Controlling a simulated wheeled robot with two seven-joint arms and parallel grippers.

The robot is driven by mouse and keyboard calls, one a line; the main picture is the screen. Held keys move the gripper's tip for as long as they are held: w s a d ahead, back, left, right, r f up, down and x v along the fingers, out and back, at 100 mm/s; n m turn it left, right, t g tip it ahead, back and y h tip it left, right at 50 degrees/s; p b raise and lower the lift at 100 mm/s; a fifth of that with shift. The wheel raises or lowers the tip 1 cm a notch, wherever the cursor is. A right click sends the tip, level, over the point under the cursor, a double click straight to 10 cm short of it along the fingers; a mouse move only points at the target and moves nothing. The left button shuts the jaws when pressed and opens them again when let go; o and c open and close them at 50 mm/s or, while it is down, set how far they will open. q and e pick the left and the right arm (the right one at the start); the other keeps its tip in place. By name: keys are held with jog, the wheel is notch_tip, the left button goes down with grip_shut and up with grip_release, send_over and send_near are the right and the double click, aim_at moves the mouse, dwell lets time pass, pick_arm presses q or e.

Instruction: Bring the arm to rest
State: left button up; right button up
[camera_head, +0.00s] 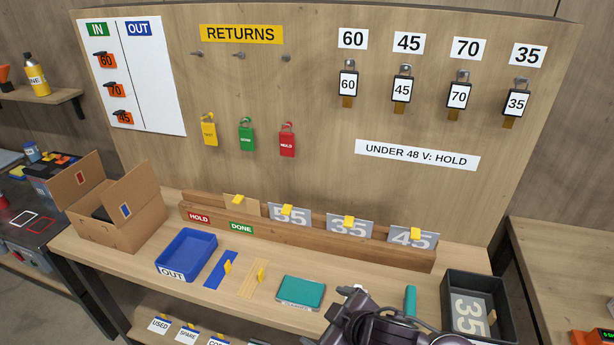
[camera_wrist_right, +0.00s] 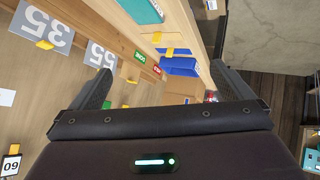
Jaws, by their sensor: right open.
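My right arm comes in at the bottom of the head view, with the dark right gripper (camera_head: 372,312) over the front of the workbench (camera_head: 258,308). In the right wrist view the two fingers of the right gripper (camera_wrist_right: 160,78) stand wide apart with nothing between them. Beyond them are the bench edge, the blue tray (camera_wrist_right: 180,66) and the wooden rail's signs. A teal block (camera_head: 301,291) lies left of the gripper, and a teal handle (camera_head: 410,300) stands to its right. My left gripper is in neither view.
A dark bin (camera_head: 454,283) with a "35" plate is at the bench's right end. The blue OUT tray (camera_head: 187,252) and an open cardboard box (camera_head: 112,208) are at left. Several number plates stand in the wooden rail (camera_head: 301,238). Padlocks and tags hang on the back panel (camera_head: 310,110).

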jog(key=s+d+f+m+g+h, duration=0.2)
jog(key=s+d+m+g+h, duration=0.25)
jog(key=s+d+m, duration=0.75)
jog(key=s+d+f+n+g+b, duration=0.1)
jog(key=d+f+b, duration=0.1)
jog(key=f, duration=1.4)
jog(key=s+d+f+n+b, duration=0.1)
jog(key=f+n+b, duration=0.15)
jog(key=f, duration=1.35)
jog(key=s+d+f+b, duration=0.2)
jog(key=s+f, duration=0.8)
jog(key=f, duration=0.2)
jog(key=s+d+f+g+b, duration=0.1)
jog(key=s+f+b, duration=0.1)
jog(key=s+f, duration=0.8)
notch_tip(320, 180, down, 3)
jog(key=shift+s+d+f+m+h, duration=0.2)
jog(key=shift+s+d+m+h, duration=0.15)
jog(key=shift+s+d+h, duration=0.1)
jog(key=shift+g, duration=0.25)
